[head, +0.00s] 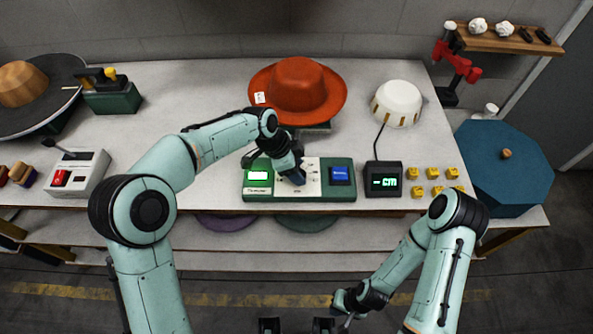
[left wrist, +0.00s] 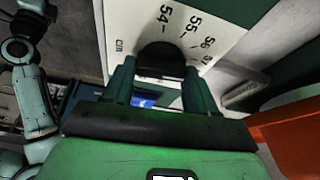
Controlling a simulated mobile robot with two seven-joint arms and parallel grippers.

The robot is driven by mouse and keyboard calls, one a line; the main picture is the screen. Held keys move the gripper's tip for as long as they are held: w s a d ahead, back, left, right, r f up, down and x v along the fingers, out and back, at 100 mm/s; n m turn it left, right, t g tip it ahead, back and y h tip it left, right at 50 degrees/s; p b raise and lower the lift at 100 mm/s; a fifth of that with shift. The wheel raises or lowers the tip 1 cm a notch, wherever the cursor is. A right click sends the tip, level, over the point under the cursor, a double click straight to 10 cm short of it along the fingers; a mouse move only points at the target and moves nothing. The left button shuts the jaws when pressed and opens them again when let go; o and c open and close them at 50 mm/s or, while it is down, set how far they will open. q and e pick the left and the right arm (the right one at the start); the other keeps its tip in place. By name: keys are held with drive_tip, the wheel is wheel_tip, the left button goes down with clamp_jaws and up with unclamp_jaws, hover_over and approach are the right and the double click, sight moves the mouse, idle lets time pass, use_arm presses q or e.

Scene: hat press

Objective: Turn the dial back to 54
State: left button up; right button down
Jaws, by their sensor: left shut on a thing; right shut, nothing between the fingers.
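The green control box (head: 328,193) stands near the table's front edge, with a white plate in its middle. My left gripper (head: 297,180) is over that plate and hides the dial in the head view. In the left wrist view the dark round dial (left wrist: 161,58) sits between the two fingers of the left gripper (left wrist: 158,90), which are shut on it. Printed marks 54, 55 and 56 and "cm" run around the dial; I cannot see its pointer. My right gripper (head: 345,303) is shut and empty, low in front of the table.
A black display (head: 384,180) showing dashes and "cm" stands right of the box, beside several yellow cubes (head: 433,173). Behind are an orange hat (head: 298,85) and a white dome (head: 397,103). A white device (head: 77,172) with a red switch is at left.

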use_arm(q)
drive_tip(key=n+t+b, duration=0.1)
drive_tip(key=n, duration=0.1)
drive_tip(key=n+b, duration=0.1)
drive_tip(key=n, duration=0.1)
drive_tip(key=shift+s+d+n+t+y, duration=0.1)
drive_tip(key=shift+s+n+t+y, duration=0.05)
drive_tip(key=shift+n+t+y, duration=0.2)
drive_tip(key=n+b, duration=0.1)
drive_tip(key=n, duration=0.1)
drive_tip(key=n+t+y+b, duration=0.1)
drive_tip(key=n, duration=0.2)
drive_tip(key=shift+t+b, duration=0.25)
drive_tip(key=shift+b, duration=0.15)
drive_tip(key=n+y+b, duration=0.1)
drive_tip(key=n, duration=0.1)
drive_tip(key=n+y+b, duration=0.1)
drive_tip(key=n, duration=0.2)
drive_tip(key=shift+d+n+t+y, duration=0.15)
drive_tip(key=shift+n+t+y, duration=0.1)
drive_tip(key=shift+n+t, duration=0.15)
drive_tip(key=n+y, duration=0.1)
drive_tip(key=n, duration=0.3)
drive_tip(key=shift+y, duration=0.3)
use_arm(e)
drive_tip(key=s+f, duration=0.3)
drive_tip(key=f, duration=0.5)
drive_tip(key=shift+s+f+g, duration=0.25)
drive_tip(key=shift+g, duration=0.05)
